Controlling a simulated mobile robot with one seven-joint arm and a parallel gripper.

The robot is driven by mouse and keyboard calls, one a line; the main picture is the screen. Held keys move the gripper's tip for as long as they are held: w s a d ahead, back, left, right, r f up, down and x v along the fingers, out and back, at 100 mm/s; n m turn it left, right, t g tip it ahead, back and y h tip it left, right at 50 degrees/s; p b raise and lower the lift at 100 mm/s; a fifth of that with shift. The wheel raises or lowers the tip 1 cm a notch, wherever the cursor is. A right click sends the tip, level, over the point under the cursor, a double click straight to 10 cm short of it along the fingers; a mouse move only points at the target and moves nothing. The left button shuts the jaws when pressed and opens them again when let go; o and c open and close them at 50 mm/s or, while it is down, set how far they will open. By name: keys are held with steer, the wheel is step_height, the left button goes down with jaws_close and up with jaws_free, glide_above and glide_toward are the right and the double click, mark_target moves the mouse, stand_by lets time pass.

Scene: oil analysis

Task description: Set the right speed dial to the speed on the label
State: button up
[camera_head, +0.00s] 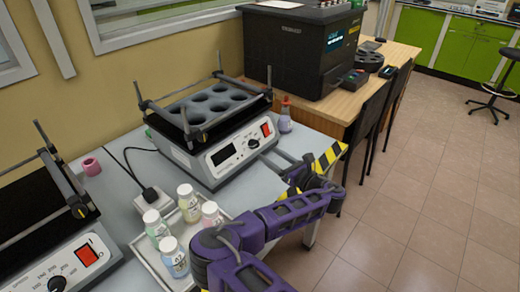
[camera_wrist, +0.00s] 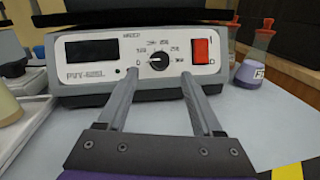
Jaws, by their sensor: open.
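The right shaker (camera_head: 213,150) stands on the grey table, with a round-holed tray on top. In the wrist view its white front panel (camera_wrist: 100,73) carries a black display, a black speed dial (camera_wrist: 159,61) with numbers around it, and a red switch. The dial also shows in the head view (camera_head: 253,143). I cannot tell its exact setting. My gripper (camera_wrist: 158,76) is open and empty, facing the panel, with one finger on each side of the dial in the picture. Contact with the dial is not visible. I cannot read a speed on any label.
A tray (camera_head: 150,262) of several capped bottles stands in front of the shaker. A second shaker (camera_head: 62,262) is at the left. A purple bottle (camera_wrist: 250,73) stands just right of the right shaker. A black machine (camera_head: 290,50) stands behind.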

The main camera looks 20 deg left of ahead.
mark_target(257, 145)
steer(key=x, duration=0.6)
jaws_close()
